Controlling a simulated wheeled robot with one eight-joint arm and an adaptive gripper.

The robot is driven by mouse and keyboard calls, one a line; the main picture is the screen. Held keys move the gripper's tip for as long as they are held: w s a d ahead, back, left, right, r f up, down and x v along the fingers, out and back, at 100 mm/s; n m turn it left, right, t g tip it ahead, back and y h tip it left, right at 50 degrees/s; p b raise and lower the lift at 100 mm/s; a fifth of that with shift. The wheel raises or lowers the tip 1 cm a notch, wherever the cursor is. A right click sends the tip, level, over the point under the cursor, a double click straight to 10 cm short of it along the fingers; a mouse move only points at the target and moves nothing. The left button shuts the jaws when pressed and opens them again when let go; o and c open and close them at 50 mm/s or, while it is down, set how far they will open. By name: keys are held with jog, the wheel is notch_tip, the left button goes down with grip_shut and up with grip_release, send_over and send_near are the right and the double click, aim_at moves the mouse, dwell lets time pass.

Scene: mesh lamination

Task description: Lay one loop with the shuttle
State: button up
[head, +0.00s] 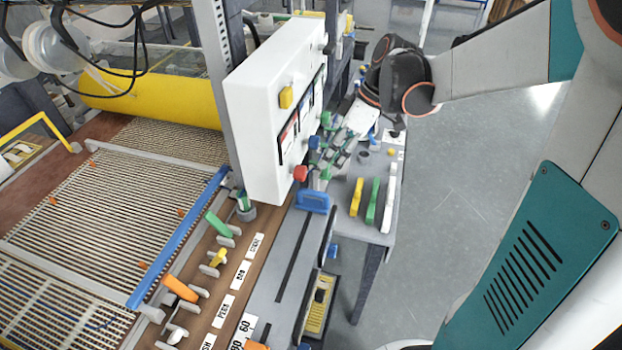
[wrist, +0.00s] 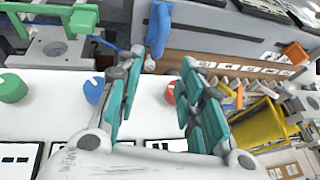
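My gripper (head: 332,163) is beside the right face of the white control box (head: 262,110), with the arm reaching in from the upper right. In the wrist view my gripper (wrist: 161,62) has its two teal fingers spread apart, with nothing between them. Red (wrist: 170,93), blue (wrist: 94,91) and green (wrist: 13,88) knobs of the box lie below and around the fingers. A blue handle (head: 313,199) stands on the grey rail below the box and also shows beyond the fingertips (wrist: 158,28). I cannot tell which object is the shuttle. The slatted mesh bed (head: 120,195) lies at left.
A blue bar (head: 180,235) edges the bed. A brown labelled ledge (head: 213,290) holds green, yellow, orange and white pieces. A side table (head: 378,226) carries yellow, green and white bars. A yellow roller (head: 155,100) lies behind the bed. Floor at right is clear.

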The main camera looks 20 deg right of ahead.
jog(key=b, duration=0.2)
send_over(313, 199)
jog(key=s, duration=0.1)
jog(key=f, duration=0.9)
jog(key=shift+s+f, duration=0.2)
jog(key=shift+f, duration=0.15)
jog(key=shift+c, duration=0.4)
grip_shut()
